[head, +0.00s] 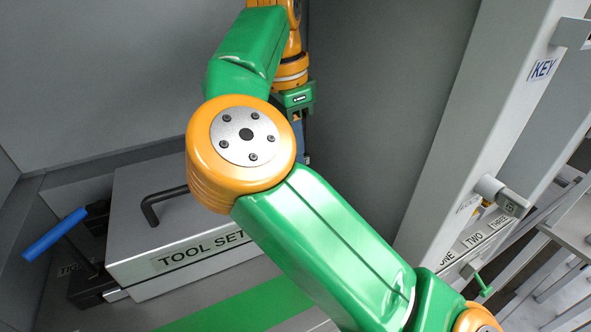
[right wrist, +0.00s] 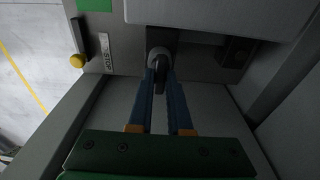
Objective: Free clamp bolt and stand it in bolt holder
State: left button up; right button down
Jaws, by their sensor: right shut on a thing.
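In the right wrist view, the two blue fingers of my right gripper (right wrist: 160,78) are closed on a dark, rounded piece that looks like the clamp bolt (right wrist: 158,57). It is set against a grey surface, and I cannot tell whether it is free of it. In the head view my right arm crosses the middle, and its gripper (head: 298,128) reaches down behind the arm, so its fingertips and the bolt are mostly hidden. My left gripper is in neither view. I cannot make out the bolt holder for certain.
A grey box marked TOOL SET (head: 190,235) with a black handle stands at the left, beside a blue-handled lever (head: 55,234). A grey post (head: 470,130) rises at the right, near labels ONE, TWO, THREE. A yellow knob (right wrist: 76,61) shows in the wrist view.

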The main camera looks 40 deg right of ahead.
jog(key=shift+f+b, duration=0.35)
jog(key=shift+f, duration=0.05)
jog(key=c, duration=0.8)
grip_release()
jog(key=shift+o, duration=0.2)
notch_tip(320, 180, up, 9)
jog(key=p, duration=0.8)
jog(key=shift+a+r+p, duration=0.15)
jog(key=shift+r+p, duration=0.05)
jog(key=shift+p, duration=0.1)
jog(key=shift+f, duration=0.15)
jog(key=shift+f, duration=0.1)
